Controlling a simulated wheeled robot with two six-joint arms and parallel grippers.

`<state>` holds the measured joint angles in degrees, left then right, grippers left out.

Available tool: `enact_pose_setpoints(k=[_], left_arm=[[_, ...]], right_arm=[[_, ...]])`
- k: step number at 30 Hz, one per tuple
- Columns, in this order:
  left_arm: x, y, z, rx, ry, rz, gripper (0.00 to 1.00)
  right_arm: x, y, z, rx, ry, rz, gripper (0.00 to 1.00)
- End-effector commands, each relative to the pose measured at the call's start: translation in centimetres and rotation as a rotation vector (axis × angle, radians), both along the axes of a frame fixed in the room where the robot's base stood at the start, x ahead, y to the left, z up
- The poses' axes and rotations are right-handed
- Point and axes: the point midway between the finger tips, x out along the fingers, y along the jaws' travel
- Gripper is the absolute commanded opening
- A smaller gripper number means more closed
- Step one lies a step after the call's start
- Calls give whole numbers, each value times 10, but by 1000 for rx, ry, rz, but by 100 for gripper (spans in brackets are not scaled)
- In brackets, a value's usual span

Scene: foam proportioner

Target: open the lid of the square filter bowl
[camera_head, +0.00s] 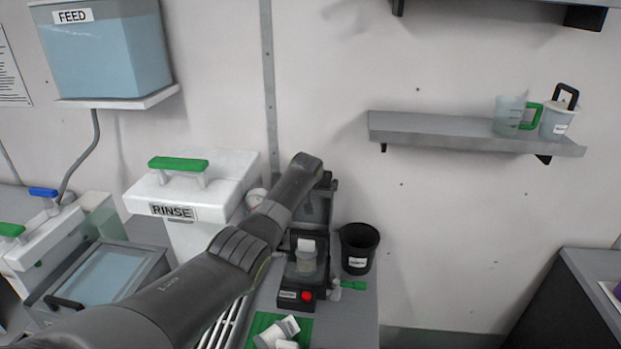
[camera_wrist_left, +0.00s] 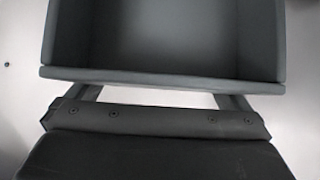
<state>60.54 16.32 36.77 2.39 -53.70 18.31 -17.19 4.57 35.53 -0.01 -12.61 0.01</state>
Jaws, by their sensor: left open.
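The black square filter bowl (camera_head: 303,270) stands on the counter, with a red button on its front and a clear cup (camera_head: 306,258) in its middle. Its dark lid (camera_head: 318,205) appears raised at the back, partly hidden by my arm. In the left wrist view, a hollow dark shell that looks like the lid's inside (camera_wrist_left: 160,45) fills the top. My left gripper (camera_wrist_left: 160,95) is open just below this shell. Its two fingers are spread, and their tips pass out of sight behind the shell's lower edge. I cannot tell whether they touch it. My right gripper is not in view.
A black bin (camera_head: 358,249) stands close to the right of the bowl. The white RINSE tank (camera_head: 190,190) stands to the left. A wall shelf (camera_head: 440,132) hangs to the right, above free space.

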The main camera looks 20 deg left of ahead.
Motion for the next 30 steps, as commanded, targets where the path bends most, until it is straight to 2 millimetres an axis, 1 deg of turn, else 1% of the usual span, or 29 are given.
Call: enact_pose_setpoints(k=[9,20,30], left_arm=[[-17,-4,18,1,-3,0,100],[-43,-11,45,0,-4,-1,100],[-76,-20,76,0,-3,-2,100]], right_arm=[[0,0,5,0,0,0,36],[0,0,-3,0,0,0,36],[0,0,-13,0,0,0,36]])
